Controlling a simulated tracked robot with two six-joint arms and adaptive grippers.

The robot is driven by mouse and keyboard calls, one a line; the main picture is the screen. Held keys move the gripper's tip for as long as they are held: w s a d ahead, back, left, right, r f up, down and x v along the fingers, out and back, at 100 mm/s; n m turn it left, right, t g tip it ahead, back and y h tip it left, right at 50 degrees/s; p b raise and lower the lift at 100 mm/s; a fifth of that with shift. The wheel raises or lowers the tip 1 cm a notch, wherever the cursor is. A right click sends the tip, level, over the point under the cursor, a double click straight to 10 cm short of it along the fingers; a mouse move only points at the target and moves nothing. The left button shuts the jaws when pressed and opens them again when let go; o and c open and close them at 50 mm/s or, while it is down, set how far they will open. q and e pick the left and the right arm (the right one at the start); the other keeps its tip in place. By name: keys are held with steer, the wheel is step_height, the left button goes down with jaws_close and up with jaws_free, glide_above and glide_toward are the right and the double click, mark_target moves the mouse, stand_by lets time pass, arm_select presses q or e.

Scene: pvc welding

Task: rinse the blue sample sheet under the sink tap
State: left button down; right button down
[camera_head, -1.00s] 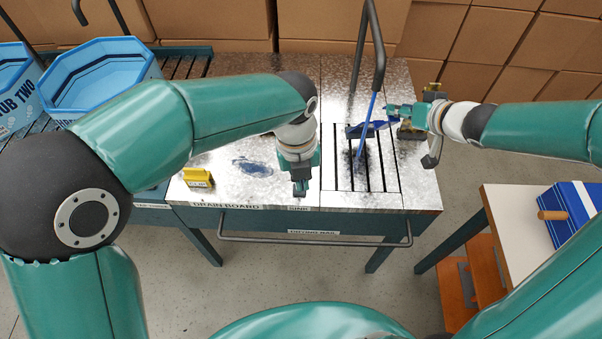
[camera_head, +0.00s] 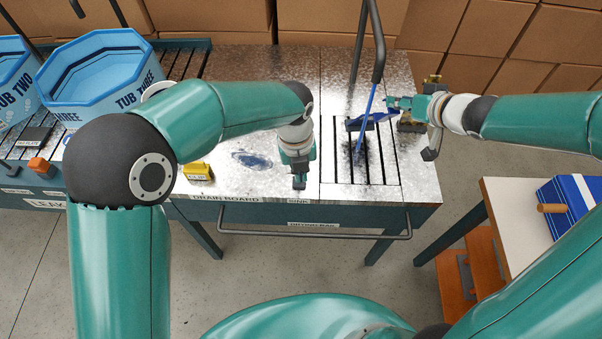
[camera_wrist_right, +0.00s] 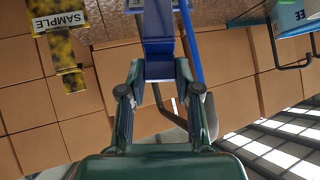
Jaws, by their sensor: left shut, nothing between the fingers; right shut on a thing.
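The blue sample sheet (camera_head: 371,121) is held out over the slotted sink grate (camera_head: 345,172), below the sink tap (camera_head: 379,58). A thin blue stream (camera_head: 366,110) runs from the tap and crosses the sheet in the head view. My right gripper (camera_head: 392,106) is shut on the sheet's right end. In the right wrist view, the sheet (camera_wrist_right: 159,42) extends from between the fingers, with the blue stream (camera_wrist_right: 190,45) close beside it. My left gripper (camera_head: 299,180) is shut and empty above the boundary of drain board and sink.
The drain board (camera_head: 225,185) has a dark wet patch (camera_head: 251,160) and a yellow labelled block (camera_head: 198,172). Blue tubs (camera_head: 110,85) stand at the left. A side table (camera_head: 505,205) holds a blue-and-white box (camera_head: 570,205). A yellow SAMPLE piece (camera_wrist_right: 62,45) shows in the wrist view.

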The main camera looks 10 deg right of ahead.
arm_select(q)
steer(key=shift+w, duration=0.1)
steer(key=shift+w+d+r, duration=0.15)
steer(key=shift+w, duration=0.3)
steer(key=shift+w+d+r, duration=0.1)
steer(key=shift+w+r, duration=0.05)
steer(key=shift+w, duration=0.25)
arm_select(e)
steer(key=shift+r, duration=0.1)
arm_select(q)
steer(key=shift+r, duration=0.1)
steer(key=s+f, duration=0.1)
steer(key=s, duration=0.3)
step_height(320, 180, up, 10)
steer(key=w, duration=0.1)
steer(key=shift+w+a+f, duration=0.15)
steer(key=shift+a, duration=0.1)
arm_select(e)
steer(key=shift+s, duration=0.1)
